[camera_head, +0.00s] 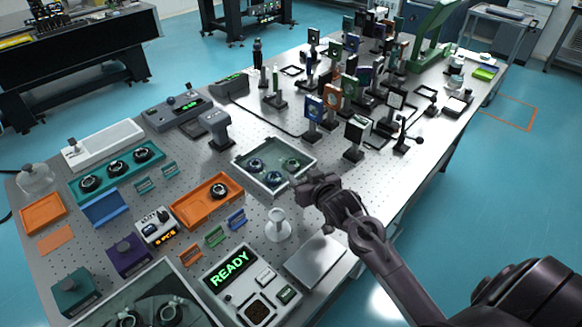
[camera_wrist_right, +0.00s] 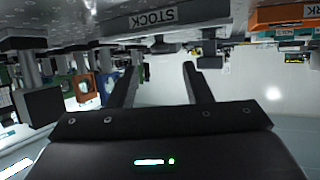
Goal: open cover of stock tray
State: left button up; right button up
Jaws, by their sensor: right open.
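The stock tray (camera_head: 248,176) is a grey square tray near the middle of the table in the head view, with several round dark mounts inside. A clear cover seems to lie flat over it, though its edges are hard to make out. In the right wrist view the tray's front wall with the STOCK label (camera_wrist_right: 153,18) shows upside down, at the top. My right gripper (camera_head: 312,190) is by the tray's right front corner. In the wrist view its two fingers (camera_wrist_right: 160,78) are apart with nothing between them. My left gripper is not in view.
A white pedestal (camera_head: 278,226) and a flat grey plate (camera_head: 316,262) are close to my right gripper. An orange tray (camera_head: 190,208) lies left of the stock tray. Many post-mounted optics (camera_head: 313,110) crowd the table behind it. A READY console (camera_head: 232,270) stands in front.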

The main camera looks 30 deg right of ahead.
aim_at(292, 168)
jog(key=x, duration=0.5)
jog(key=shift+w+f+p, duration=0.1)
jog(key=shift+w+p, duration=0.2)
jog(key=shift+w+f, duration=0.1)
jog(key=shift+w, duration=0.05)
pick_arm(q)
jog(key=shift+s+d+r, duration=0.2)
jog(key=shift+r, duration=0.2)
pick_arm(e)
grip_shut()
